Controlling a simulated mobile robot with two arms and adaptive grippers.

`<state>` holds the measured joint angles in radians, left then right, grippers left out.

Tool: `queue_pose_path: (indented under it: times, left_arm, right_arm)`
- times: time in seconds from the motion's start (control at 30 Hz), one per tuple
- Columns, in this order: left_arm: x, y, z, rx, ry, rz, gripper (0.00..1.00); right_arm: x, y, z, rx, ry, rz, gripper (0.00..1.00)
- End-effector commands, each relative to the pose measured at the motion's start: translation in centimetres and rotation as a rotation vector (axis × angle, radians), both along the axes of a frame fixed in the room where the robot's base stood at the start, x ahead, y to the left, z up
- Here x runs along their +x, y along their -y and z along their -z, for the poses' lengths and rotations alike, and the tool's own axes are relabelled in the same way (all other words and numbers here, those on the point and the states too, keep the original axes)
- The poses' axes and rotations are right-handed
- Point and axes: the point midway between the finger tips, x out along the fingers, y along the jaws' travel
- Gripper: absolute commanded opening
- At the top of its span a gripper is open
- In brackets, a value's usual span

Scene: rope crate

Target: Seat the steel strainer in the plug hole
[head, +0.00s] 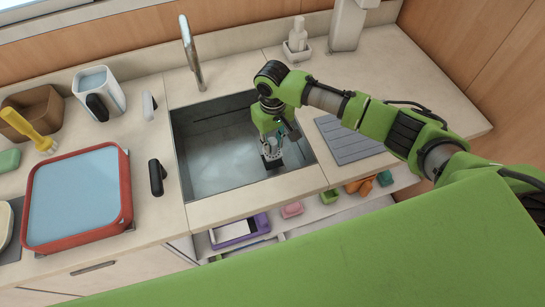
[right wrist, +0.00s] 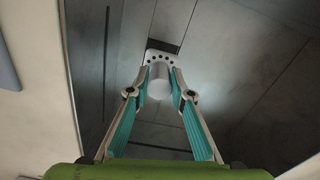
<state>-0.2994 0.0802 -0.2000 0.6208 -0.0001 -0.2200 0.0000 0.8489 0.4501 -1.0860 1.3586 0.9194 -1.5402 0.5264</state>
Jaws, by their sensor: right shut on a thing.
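The steel strainer (right wrist: 160,82) is a pale metal piece with a round post and a perforated end. In the right wrist view it sits between the teal-padded fingers of my right gripper (right wrist: 161,92), which is shut on it. In the head view my right gripper (head: 272,157) reaches down into the steel sink (head: 208,165), towards its right side. A dark patch (right wrist: 162,46) shows just beyond the strainer; I cannot tell whether it is the plug hole. I cannot tell whether the strainer touches the sink floor. My left gripper is not in view.
The tap (head: 191,52) stands behind the sink. A ribbed grey mat (head: 347,142) lies to its right. A red-rimmed tray (head: 125,190), a white jug (head: 101,88) and a yellow brush (head: 28,128) are on the left. An open drawer (head: 330,208) below holds several small items.

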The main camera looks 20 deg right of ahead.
Motion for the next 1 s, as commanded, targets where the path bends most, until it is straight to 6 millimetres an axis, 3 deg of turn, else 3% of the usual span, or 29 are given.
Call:
queue_pose_path:
  times: [1.0]
  left_arm:
    - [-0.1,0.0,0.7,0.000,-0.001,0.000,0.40]
  right_arm:
    - [0.0,0.0,3.4,0.000,0.000,0.000,0.00]
